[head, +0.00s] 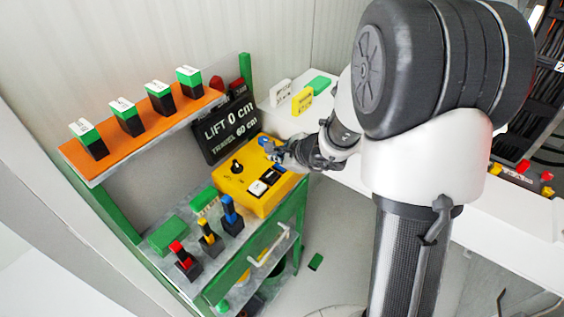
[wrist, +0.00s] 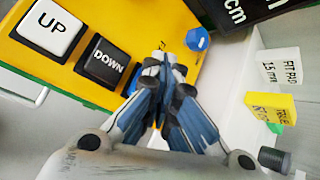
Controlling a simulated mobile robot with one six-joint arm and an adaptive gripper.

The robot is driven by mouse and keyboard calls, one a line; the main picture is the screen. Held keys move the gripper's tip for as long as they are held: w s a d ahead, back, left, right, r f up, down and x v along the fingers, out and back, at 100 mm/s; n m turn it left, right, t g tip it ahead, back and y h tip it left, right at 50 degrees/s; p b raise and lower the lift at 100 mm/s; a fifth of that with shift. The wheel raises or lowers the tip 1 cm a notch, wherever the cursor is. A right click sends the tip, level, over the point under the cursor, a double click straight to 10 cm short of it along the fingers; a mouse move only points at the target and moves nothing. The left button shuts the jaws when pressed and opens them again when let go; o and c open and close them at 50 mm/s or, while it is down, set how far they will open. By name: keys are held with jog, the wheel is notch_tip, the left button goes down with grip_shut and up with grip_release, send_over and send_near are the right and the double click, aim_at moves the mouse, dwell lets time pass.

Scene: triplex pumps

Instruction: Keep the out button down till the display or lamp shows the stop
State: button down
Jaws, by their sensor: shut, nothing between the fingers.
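The yellow control box (head: 240,190) carries a white UP button (wrist: 47,30), a black DOWN button (wrist: 104,62) and a blue button (wrist: 148,72) in one row. The blue button's label is mostly hidden behind my gripper (wrist: 172,66); I cannot read it as OUT. My gripper is shut and empty, its tips over or beside the blue button. I cannot tell whether they touch it. In the head view my gripper (head: 277,150) is at the box's far right part. The black display (head: 226,125) reads LIFT 0 cm, TRAVEL 60 cm.
A blue knob (wrist: 197,39) stands close beyond my fingertips, and a black knob (head: 237,166) is on the box. White and yellow labelled blocks (head: 302,101) stand on the white surface. An orange shelf (head: 140,131) holds several green-black blocks. Red, yellow and blue levers (head: 207,236) stand below.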

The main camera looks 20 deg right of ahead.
dwell(0.4)
jog(key=shift+r+p, duration=0.7)
jog(key=shift+r, duration=0.2)
jog(key=shift+r+p, duration=1.95)
jog(key=shift+r, duration=0.6)
